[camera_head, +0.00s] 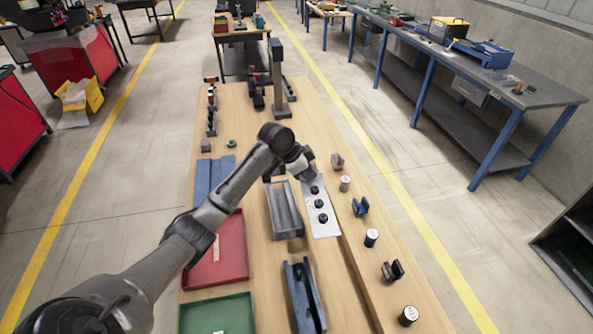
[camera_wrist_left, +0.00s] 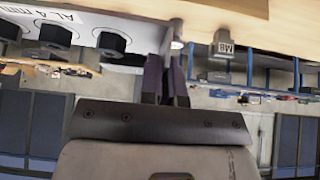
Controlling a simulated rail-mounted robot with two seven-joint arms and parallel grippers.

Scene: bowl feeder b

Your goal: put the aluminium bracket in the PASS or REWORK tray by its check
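The aluminium bracket looks to be the pale flat plate (camera_head: 323,228) with three black round fittings in a row, near the middle of the bench. In the left wrist view the plate (camera_wrist_left: 75,14) carries the marking "AL 4 mm". My left gripper (camera_head: 304,164) is at its far end. In the left wrist view the fingers (camera_wrist_left: 166,75) are close together at the plate's edge and appear shut on it. The exact contact is partly hidden. The red tray (camera_head: 235,270) and green tray (camera_head: 240,305) lie at the left; their labels are unreadable. My right gripper is not in view.
A grey open tray (camera_head: 273,218) is left of the plate, with a blue channel fixture (camera_head: 293,291) nearer. Blue clips (camera_head: 360,207), dark clips (camera_head: 392,270) and several cylinders (camera_head: 371,238) line the right. A post (camera_head: 279,75) stands at the back.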

